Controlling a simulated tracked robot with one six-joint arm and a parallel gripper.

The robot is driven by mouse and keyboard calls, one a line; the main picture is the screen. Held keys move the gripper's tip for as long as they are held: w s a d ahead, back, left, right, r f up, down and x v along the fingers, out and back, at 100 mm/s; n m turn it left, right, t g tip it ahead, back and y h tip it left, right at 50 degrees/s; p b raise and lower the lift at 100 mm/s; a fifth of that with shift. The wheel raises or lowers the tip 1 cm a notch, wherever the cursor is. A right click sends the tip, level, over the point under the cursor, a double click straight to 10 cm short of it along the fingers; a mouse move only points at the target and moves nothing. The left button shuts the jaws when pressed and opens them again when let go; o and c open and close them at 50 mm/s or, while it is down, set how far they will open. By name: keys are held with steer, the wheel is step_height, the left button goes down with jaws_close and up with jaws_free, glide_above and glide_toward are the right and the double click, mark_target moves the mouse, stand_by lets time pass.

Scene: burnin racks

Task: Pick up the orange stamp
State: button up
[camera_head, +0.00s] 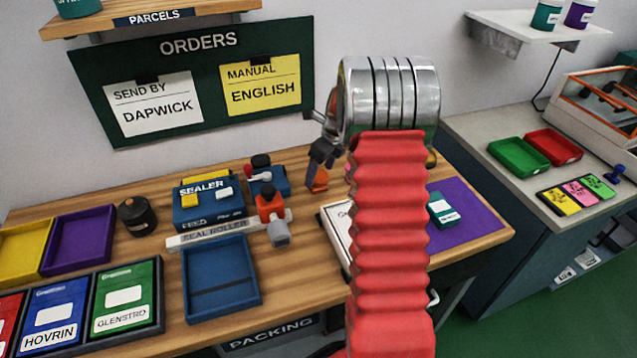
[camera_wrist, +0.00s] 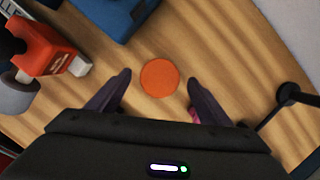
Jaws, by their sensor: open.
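The orange stamp (camera_wrist: 160,77) shows in the wrist view as a round orange disc seen from above, on the wooden table. My gripper (camera_wrist: 159,80) is open, with one dark finger on each side of the disc and a gap on both sides. In the head view, my gripper (camera_head: 318,158) is above the table, and the orange stamp (camera_head: 318,183) shows just below it, partly hidden by the fingers. I cannot tell the exact height of the fingertips from the table.
A red-orange tape dispenser (camera_head: 270,208) stands to the left, near the blue sealer (camera_head: 209,203). A blue tray (camera_head: 218,312) lies in front. A white board (camera_head: 338,228) and purple mat (camera_head: 470,217) lie to the right, partly behind my red arm.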

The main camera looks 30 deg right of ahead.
mark_target(318, 175)
steer(key=shift+x, duration=1.55)
steer(key=shift+c, duration=0.2)
steer(key=shift+w, duration=0.1)
steer(key=c, duration=1.1)
steer(key=shift+d+r, duration=0.1)
steer(key=shift+r, duration=0.05)
step_height(318, 175, up, 10)
steer(key=shift+f, duration=0.1)
